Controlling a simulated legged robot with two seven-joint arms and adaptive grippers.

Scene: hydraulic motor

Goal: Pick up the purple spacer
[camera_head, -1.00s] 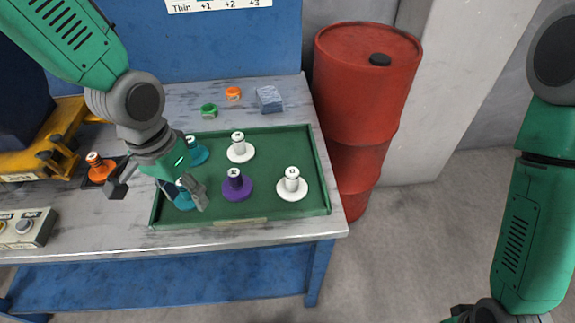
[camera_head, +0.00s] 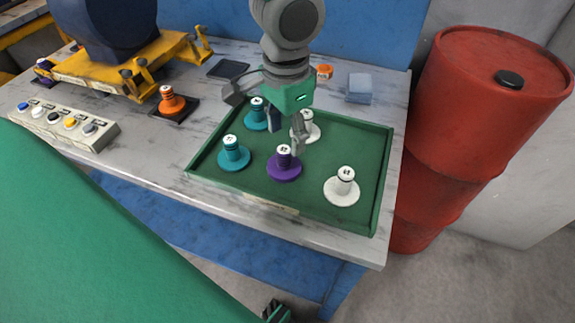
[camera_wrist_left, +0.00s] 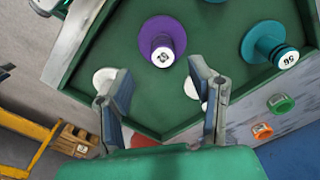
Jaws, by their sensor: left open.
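The purple spacer (camera_head: 284,172) stands upright in the green tray, near the front middle. It also shows in the left wrist view (camera_wrist_left: 163,40), beyond my fingertips and between their lines. My left gripper (camera_head: 285,132) hangs over the tray, just behind and above the purple spacer. In the left wrist view its two fingers (camera_wrist_left: 160,85) are apart with nothing between them. One finger partly covers the back white spacer (camera_head: 310,130). A small green and dark piece at the bottom edge of the head view may be part of my right gripper; its jaws cannot be made out.
The green tray (camera_head: 225,191) also holds two teal spacers (camera_head: 234,155) (camera_head: 257,118) and a front white spacer (camera_head: 342,190). An orange spacer (camera_head: 171,103) sits on a black pad. A button box (camera_head: 63,127) stands left. A red barrel (camera_head: 480,130) stands right of the table.

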